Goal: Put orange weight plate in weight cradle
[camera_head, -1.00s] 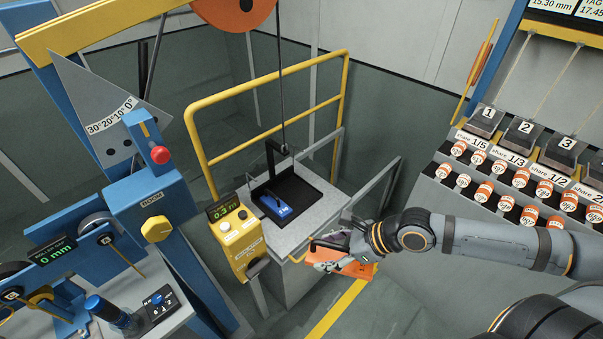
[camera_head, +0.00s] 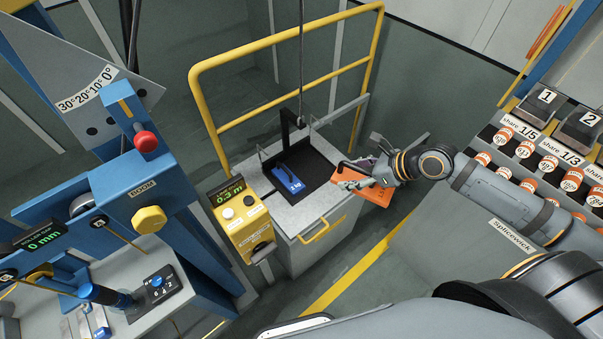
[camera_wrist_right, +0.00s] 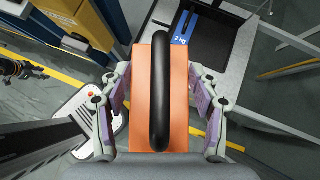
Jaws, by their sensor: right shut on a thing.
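My right gripper (camera_head: 350,178) is shut on the orange weight plate (camera_head: 372,190), just right of the grey stand. In the right wrist view the orange plate (camera_wrist_right: 181,110) lies between the two fingers, with its black bar handle (camera_wrist_right: 161,90) running along its top. The weight cradle (camera_head: 318,168) is a black tray on the grey stand, hanging under a dark rod. A blue plate marked 2 kg (camera_head: 288,179) is in the cradle, and it also shows in the right wrist view (camera_wrist_right: 185,28). My left gripper is not in view.
A yellow box with a 0.3 m display (camera_head: 243,222) stands on the stand's left. A yellow rail (camera_head: 285,37) runs behind. The blue boom post (camera_head: 150,190) is at left. A rack of weights and orange-labelled jars (camera_head: 525,150) is at right.

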